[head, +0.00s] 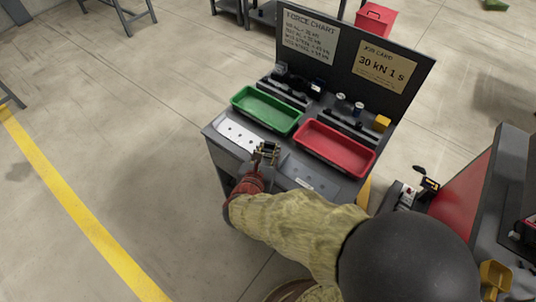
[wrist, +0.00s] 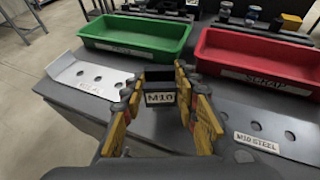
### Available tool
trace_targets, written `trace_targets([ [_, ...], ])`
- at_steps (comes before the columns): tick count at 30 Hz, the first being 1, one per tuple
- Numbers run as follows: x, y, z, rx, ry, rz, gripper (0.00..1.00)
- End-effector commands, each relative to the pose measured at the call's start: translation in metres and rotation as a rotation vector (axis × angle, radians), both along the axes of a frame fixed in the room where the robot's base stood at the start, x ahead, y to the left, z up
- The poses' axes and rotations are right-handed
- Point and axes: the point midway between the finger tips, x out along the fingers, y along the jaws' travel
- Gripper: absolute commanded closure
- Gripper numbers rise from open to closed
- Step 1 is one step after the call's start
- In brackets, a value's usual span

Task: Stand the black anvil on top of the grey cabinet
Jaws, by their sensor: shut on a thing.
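The black anvil (wrist: 158,83) is a small dark block with a white "M10" label, upright between the yellow-padded fingers of my gripper (wrist: 160,108) in the wrist view. My gripper is shut on it. In the head view my gripper (head: 266,152) is over the front part of a grey bench-like cabinet (head: 222,158), and the anvil is small and partly hidden by the fingers. I cannot tell whether the anvil touches the top or hangs above it.
A green tray (head: 239,101) and a red tray labelled "SCRAP" (wrist: 262,78) stand behind. White (wrist: 68,74) and grey (wrist: 285,152) plates with holes lie left and right. A dark board (head: 405,62) rises at the back. Another grey-and-red machine (head: 466,188) stands at right.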

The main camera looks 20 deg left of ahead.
Motion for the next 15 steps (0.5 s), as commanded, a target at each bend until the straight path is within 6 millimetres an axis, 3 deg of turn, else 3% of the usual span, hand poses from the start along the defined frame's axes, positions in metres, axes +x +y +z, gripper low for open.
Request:
trace_targets([
  [3,0.0006,0.0007,-0.0135,0.002,-0.003,0.0,1.0],
  [14,0.0004,0.0006,-0.0151,0.002,-0.003,0.0,1.0],
  [15,0.0001,0.0002,-0.0165,0.001,-0.001,0.0,0.7],
])
